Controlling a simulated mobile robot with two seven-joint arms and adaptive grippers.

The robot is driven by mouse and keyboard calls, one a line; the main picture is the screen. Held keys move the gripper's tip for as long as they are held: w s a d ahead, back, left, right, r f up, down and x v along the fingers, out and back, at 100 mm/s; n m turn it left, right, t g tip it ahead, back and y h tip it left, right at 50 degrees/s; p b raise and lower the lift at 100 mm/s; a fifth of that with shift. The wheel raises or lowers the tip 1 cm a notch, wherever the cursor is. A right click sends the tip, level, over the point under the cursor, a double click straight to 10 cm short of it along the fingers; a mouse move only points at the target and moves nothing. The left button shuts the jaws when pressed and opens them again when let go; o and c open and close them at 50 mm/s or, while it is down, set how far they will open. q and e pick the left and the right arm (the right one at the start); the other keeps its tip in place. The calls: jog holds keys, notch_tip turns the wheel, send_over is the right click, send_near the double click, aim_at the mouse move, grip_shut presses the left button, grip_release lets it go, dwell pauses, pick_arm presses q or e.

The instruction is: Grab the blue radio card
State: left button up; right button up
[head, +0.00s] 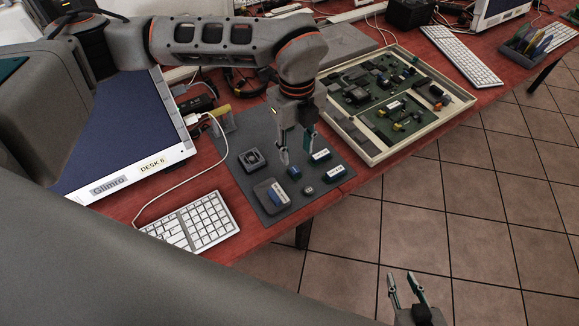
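I cannot tell for certain which item is the blue radio card. A small blue piece (295,173) lies on the grey mat (240,137), just below my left gripper. A dark box with a blue and white edge (271,195) lies nearer the front of the mat. My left gripper (296,155) points down over the mat, its fingers apart, with nothing seen between them. Whether its fingertips touch the mat is unclear. My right gripper (403,279) is open and empty over the tiled floor, away from the table.
Green-sided modules (336,170) and a dark square fan-like part (251,159) share the mat. A cream tray (455,105) with circuit boards stands to the right. A rack of blue and yellow cards (526,43) is at far right. A keyboard (195,222) and white cable lie left.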

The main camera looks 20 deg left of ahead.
aim_at(294, 168)
pick_arm(q)
jog(key=shift+w+a, duration=0.2)
jog(key=shift+a, duration=0.15)
jog(key=shift+f, duration=0.4)
notch_tip(294, 168, down, 7)
jog(key=shift+r, duration=0.1)
jog(key=c, duration=0.9)
